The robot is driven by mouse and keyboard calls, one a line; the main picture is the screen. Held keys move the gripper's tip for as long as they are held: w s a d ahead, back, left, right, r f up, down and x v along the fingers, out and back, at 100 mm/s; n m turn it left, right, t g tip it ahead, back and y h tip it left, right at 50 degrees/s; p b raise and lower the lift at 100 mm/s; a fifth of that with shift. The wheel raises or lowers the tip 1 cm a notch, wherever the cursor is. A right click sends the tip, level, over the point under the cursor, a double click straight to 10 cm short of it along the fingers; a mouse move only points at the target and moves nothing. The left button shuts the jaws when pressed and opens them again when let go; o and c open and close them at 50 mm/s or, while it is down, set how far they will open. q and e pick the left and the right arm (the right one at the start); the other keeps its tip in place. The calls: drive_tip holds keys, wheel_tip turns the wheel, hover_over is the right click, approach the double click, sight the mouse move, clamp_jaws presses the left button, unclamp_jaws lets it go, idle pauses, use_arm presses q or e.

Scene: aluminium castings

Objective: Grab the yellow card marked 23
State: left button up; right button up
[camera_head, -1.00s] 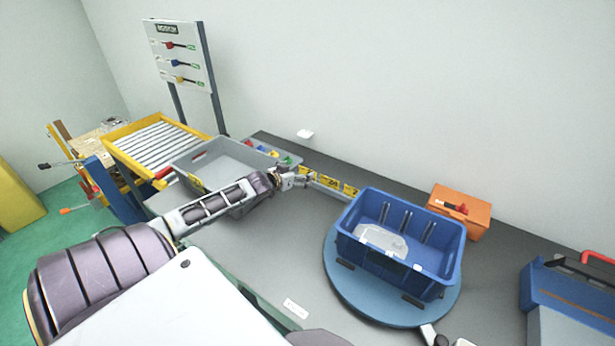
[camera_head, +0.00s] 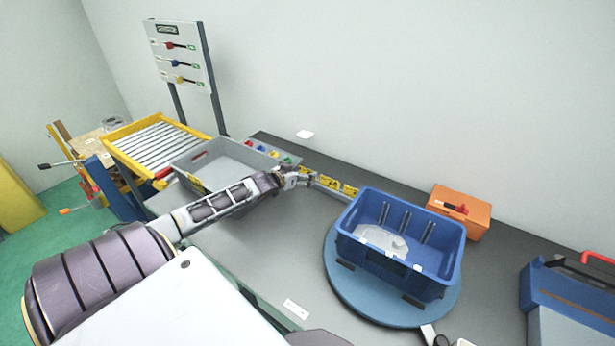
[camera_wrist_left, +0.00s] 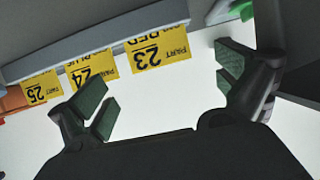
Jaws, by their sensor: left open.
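The yellow card marked 23 (camera_wrist_left: 160,50) hangs from a grey rail, its print upside down in the left wrist view. My left gripper (camera_wrist_left: 166,82) is open and empty, one finger on each side of the card's span. The card is ahead of the fingertips and apart from them. Yellow cards 24 (camera_wrist_left: 90,70) and 25 (camera_wrist_left: 41,89) hang beside it, on the left. In the head view my left gripper (camera_head: 306,178) is at the left end of the card row, where it hides part of it. My right gripper does not show.
A blue crate (camera_head: 448,262) stands on a round blue turntable (camera_head: 343,287), right of the cards. A grey tray (camera_head: 186,164) lies left of the gripper. An orange box (camera_head: 478,211) stands at the back. The grey table (camera_head: 245,240) is clear in front of the left arm.

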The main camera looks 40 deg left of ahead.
sight(307, 171)
use_arm(q)
drive_tip(key=shift+x, duration=1.85)
drive_tip(key=shift+f, duration=0.15)
drive_tip(key=shift+c, duration=0.3)
drive_tip(key=c, duration=0.8)
